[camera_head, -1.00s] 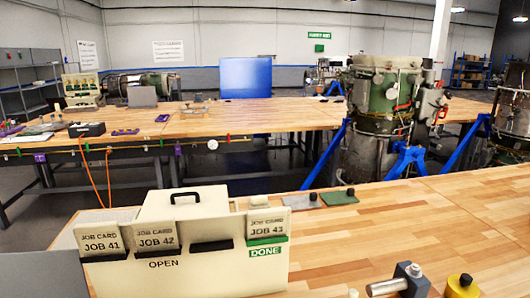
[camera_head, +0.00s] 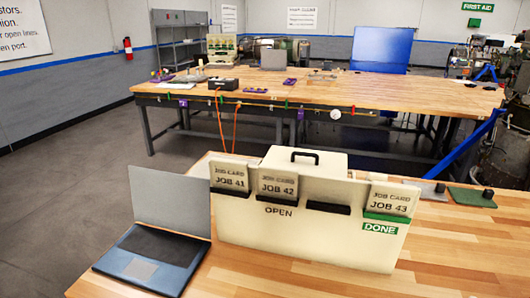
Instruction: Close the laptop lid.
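An open laptop sits at the left end of the near wooden bench. Its grey lid (camera_head: 170,200) stands up, leaning back a little, and its dark base (camera_head: 145,262) with a lighter touchpad lies flat on the bench. A second grey laptop (camera_head: 273,59) stands with its lid up on the far bench. Neither of my grippers shows in the head view.
A cream job card box (camera_head: 290,237) with cards JOB 41, JOB 42 and JOB 43 stands just right of the near laptop. The near bench (camera_head: 440,255) is clear to the front right. Open floor (camera_head: 80,200) lies to the left.

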